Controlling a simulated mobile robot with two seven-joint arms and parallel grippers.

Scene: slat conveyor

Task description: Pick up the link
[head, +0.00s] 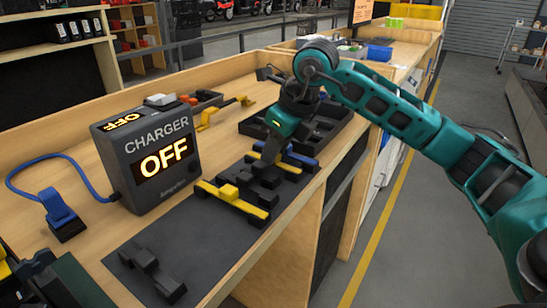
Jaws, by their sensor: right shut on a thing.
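My right gripper (268,168) reaches down from the teal arm onto a group of black and yellow conveyor parts on the dark mat (215,262). It is shut on a dark link (266,178) among these parts; its fingers hide part of it. I cannot tell whether the link is clear of the parts beneath it. A yellow-edged slat assembly (232,203) lies just in front of the gripper. Another dark link (152,272) lies loose at the near end of the mat.
A charger box (150,155) reading OFF stands left of the mat, with a blue cable and blue plug (60,212). A black divided tray (325,132) is behind the gripper. Yellow tools (220,112) lie farther back. The bench's right edge is close to the mat.

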